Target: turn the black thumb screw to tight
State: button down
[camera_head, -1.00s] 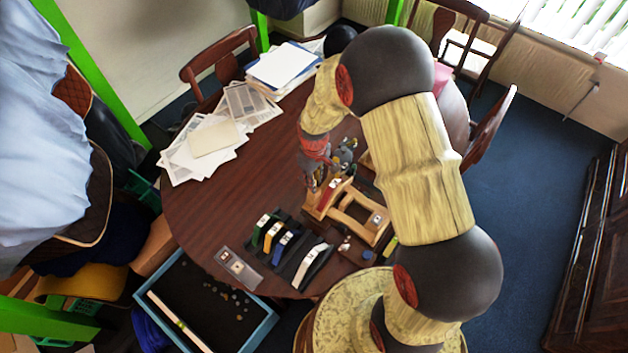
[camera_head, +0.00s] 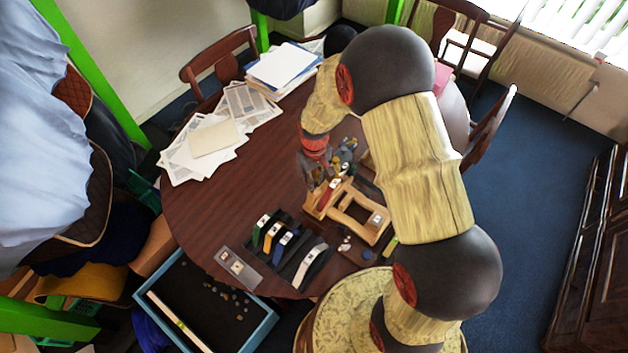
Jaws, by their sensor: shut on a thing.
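My gripper (camera_head: 316,186) points down at the left end of a light wooden fixture (camera_head: 352,228) on the round table. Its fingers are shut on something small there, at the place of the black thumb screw. The screw itself is hidden by the fingers and too small to make out, so its tightness cannot be seen. The fixture lies flat, with an open frame and a small pale plate at its right end.
Several coloured straps stand in a dark rack (camera_head: 290,250) in front of the fixture. Grey tools (camera_head: 345,157) stand behind it. Papers (camera_head: 208,147) lie at the back left of the table (camera_head: 205,215). A blue-rimmed tray (camera_head: 262,333) is below left. The table's left middle is clear.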

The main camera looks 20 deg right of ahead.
jog(key=m, duration=0.5)
jog(key=shift+m, duration=0.3)
jog(key=m+p, duration=0.1)
jog(key=m, duration=0.5)
jog(key=m+p, duration=0.1)
jog(key=m, duration=0.5)
jog(key=shift+m+p, duration=0.3)
jog(key=shift+p, duration=0.05)
jog(key=m+p, duration=0.2)
jog(key=m, duration=0.3)
jog(key=c, duration=1.7)
grip_release()
jog(key=shift+o, duration=0.2)
